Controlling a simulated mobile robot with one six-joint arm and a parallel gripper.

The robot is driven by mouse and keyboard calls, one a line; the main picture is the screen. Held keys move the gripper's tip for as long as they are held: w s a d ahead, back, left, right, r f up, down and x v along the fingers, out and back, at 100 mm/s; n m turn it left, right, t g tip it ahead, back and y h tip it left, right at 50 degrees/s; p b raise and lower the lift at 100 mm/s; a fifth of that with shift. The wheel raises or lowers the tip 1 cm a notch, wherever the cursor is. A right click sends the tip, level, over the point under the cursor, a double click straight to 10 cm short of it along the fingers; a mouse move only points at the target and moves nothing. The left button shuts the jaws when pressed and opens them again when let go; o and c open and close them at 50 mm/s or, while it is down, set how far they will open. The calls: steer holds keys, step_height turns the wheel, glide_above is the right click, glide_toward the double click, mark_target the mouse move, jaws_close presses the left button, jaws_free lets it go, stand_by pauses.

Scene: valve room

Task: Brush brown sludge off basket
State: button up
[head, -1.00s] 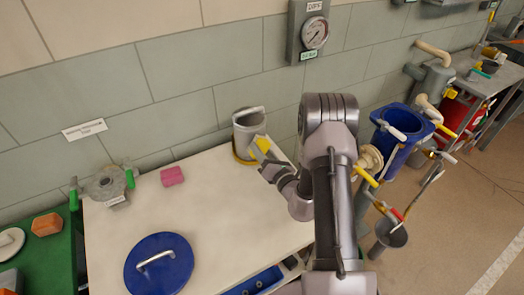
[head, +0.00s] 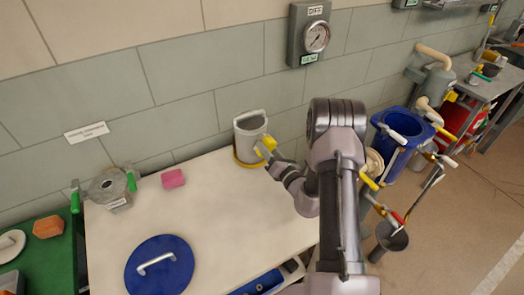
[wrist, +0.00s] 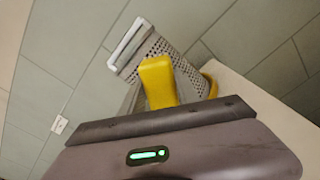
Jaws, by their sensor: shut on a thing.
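The basket (head: 249,137) is a grey perforated cylinder with a handle on top. It stands upright in a yellow ring (head: 243,163) at the back of the white table. In the wrist view the basket (wrist: 190,78) is tilted by the camera angle, with its holes showing. My gripper (head: 273,152) is shut on a yellow block-like tool (head: 265,146), at the basket's right front side. The yellow tool (wrist: 157,82) covers part of the basket in the wrist view. Its bristles are hidden, and I cannot tell if it touches the basket. I cannot make out brown sludge.
A blue lid (head: 159,264) lies on the table's front left, and a pink sponge (head: 173,179) at the back left. A grey fitting with green handles (head: 109,187) sits at the left edge. A blue open housing (head: 401,135) stands right of my arm. The table's middle is clear.

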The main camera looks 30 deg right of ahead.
mark_target(260, 156)
steer(key=shift+a, duration=1.4)
steer(key=shift+d, duration=1.45)
steer(key=shift+w+a, duration=0.1)
steer(key=shift+a, duration=1.3)
steer(key=shift+d, duration=1.4)
steer(key=a+f+b, duration=0.2)
steer(key=f, duration=0.1)
steer(key=shift+a, duration=0.4)
steer(key=shift+d+r, duration=0.1)
steer(key=shift+d, duration=1.3)
steer(key=shift+w+a, duration=0.1)
steer(key=shift+a, duration=1.35)
steer(key=shift+d, duration=1.45)
